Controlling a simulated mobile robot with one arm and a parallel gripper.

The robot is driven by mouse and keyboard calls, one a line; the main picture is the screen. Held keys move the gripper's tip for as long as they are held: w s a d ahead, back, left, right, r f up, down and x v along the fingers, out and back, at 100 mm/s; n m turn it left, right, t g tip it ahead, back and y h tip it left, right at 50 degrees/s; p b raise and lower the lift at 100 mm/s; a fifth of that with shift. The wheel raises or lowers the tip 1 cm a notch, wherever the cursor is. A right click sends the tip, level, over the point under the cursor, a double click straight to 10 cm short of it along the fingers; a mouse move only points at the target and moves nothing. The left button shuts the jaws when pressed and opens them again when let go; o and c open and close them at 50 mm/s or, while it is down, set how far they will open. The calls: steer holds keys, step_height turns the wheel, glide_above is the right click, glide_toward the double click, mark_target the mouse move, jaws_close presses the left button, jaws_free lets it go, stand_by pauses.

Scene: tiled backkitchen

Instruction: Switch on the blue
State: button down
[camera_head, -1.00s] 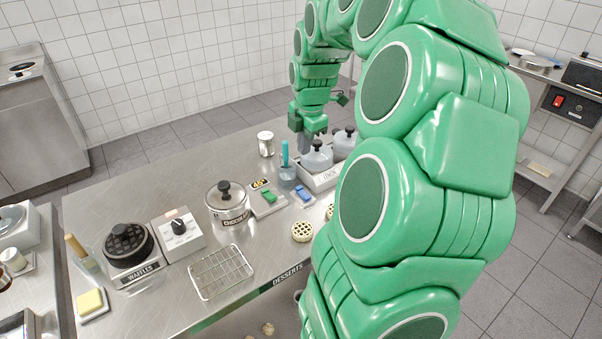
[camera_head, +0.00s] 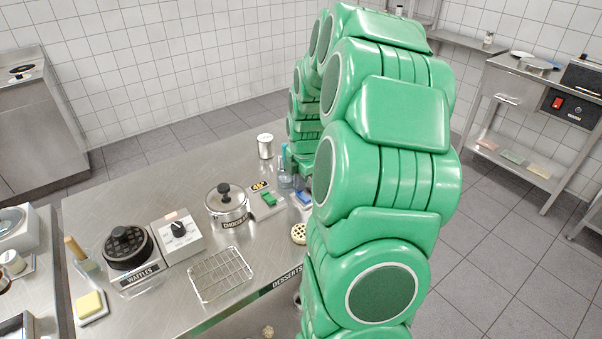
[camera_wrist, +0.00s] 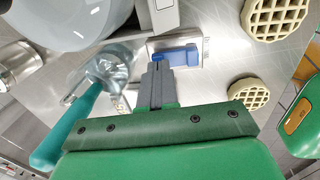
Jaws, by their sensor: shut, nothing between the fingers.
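The blue switch (camera_head: 304,197) is a small blue rocker on a pale base on the steel table, partly hidden by my arm in the head view. In the wrist view the blue rocker (camera_wrist: 180,55) lies just beyond my fingertips. My gripper (camera_wrist: 157,68) is shut and empty, and its tips overlap the left end of the blue rocker's base in the picture. I cannot tell whether they touch it. In the head view my gripper is hidden behind my green arm.
Round waffles (camera_wrist: 248,93) lie to the right. A chocolate pot (camera_head: 227,205), wire rack (camera_head: 220,273), waffle iron (camera_head: 128,247) and metal shaker (camera_head: 265,146) stand on the table.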

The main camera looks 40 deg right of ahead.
steer(key=shift+f, duration=0.35)
steer(key=shift+w, duration=0.1)
steer(key=shift+w+f+g, duration=0.1)
steer(key=shift+f+g, duration=0.15)
steer(key=shift+g, duration=0.15)
steer(key=shift+s+r, duration=0.1)
steer(key=shift+s, duration=0.1)
steer(key=shift+s+r, duration=0.15)
steer(key=shift+s, duration=0.45)
step_height(320, 180, up, 14)
steer(key=w, duration=0.2)
stand_by(0.6)
stand_by(0.4)
